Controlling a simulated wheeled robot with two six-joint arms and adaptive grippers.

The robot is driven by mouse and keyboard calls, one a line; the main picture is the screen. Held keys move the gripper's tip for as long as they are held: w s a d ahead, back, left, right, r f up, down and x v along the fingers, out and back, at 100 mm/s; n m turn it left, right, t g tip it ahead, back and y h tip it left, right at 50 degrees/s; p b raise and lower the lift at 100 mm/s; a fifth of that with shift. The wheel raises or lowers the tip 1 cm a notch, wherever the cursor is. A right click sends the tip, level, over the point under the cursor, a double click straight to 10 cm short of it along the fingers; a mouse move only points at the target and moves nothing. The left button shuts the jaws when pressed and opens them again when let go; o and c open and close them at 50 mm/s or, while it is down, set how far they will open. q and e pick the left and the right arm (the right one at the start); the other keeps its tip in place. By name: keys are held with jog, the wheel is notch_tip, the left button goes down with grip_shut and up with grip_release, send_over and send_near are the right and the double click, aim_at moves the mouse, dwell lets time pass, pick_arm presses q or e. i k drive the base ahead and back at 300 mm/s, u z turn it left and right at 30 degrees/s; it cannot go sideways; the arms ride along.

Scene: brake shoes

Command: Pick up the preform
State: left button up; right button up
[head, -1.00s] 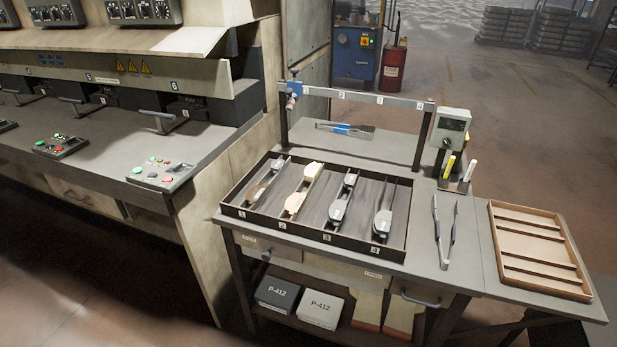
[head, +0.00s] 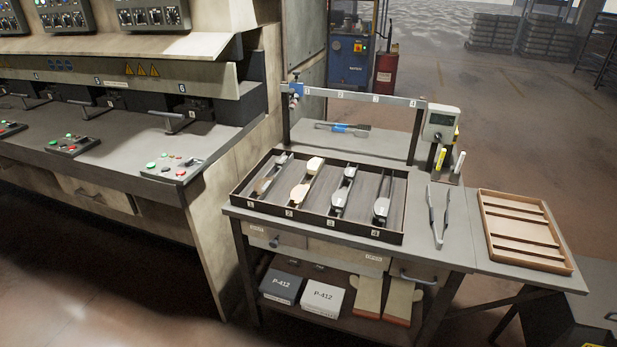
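A dark tray (head: 405,200) on the workbench has slots numbered 1 to 4, with a long narrow holder in each. Neither of my grippers is in view.
Tongs (head: 434,228) lie right of the tray, and an empty-looking wooden tray (head: 492,262) is further right. A gauge box (head: 440,122) and a raised bar (head: 360,96) stand behind. A press bench (head: 130,135) is at left. Boxes and gloves lie on the lower shelf.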

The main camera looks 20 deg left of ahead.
aim_at(314, 165)
jog(key=u, duration=0.35)
jog(key=k, duration=0.15)
jog(key=z, duration=1.15)
jog(key=i, duration=0.9)
jog(key=u, duration=0.25)
